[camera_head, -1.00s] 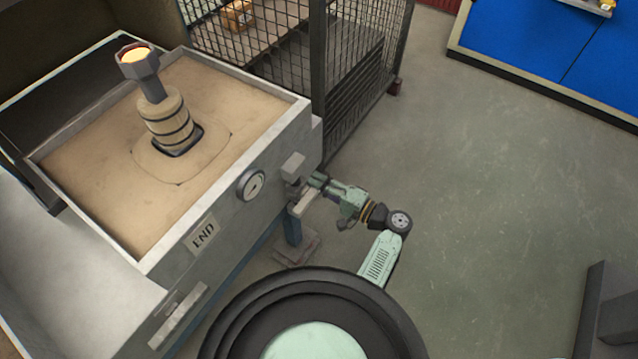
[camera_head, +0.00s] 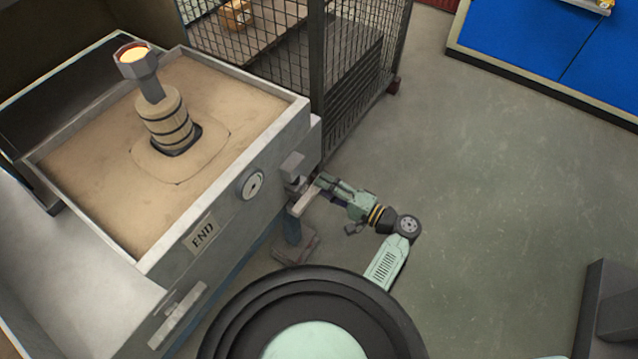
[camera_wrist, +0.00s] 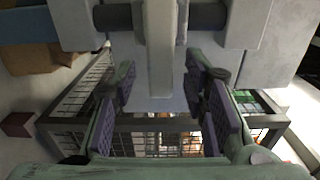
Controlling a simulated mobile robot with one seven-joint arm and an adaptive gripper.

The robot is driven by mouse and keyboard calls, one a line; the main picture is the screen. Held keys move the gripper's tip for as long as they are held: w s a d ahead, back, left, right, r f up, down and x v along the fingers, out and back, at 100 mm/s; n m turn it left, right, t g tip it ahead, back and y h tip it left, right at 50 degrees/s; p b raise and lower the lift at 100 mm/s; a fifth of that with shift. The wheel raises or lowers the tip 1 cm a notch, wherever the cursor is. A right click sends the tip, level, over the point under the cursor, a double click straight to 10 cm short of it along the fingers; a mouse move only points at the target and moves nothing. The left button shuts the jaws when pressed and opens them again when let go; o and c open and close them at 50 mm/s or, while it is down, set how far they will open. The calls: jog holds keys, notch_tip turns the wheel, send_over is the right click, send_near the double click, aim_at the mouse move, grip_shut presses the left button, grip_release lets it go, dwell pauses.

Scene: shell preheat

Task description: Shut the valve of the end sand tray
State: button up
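The end sand tray (camera_head: 275,155) stands at the left in the head view, with an END label (camera_head: 203,235) on its front wall. Its valve (camera_head: 292,168) sits near the tray's right corner, with a pale flat lever (camera_head: 305,200) slanting below it. My gripper (camera_head: 322,182) is just right of the lever's far end. In the wrist view, the lever (camera_wrist: 161,50) hangs centrally from a dark crossbar. My gripper (camera_wrist: 168,98) is open, its purple-padded fingers apart with gaps on both sides of the lever. Whether the lever's tip is between the pads is hard to tell.
A round gauge (camera_head: 250,185) is left of the valve. A wire mesh cage (camera_head: 355,70) stands close behind the tray corner. Open floor (camera_head: 490,190) lies right of my arm.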

jog(key=v, duration=0.9)
jog(key=shift+s+d, duration=0.15)
jog(key=shift+d, duration=0.05)
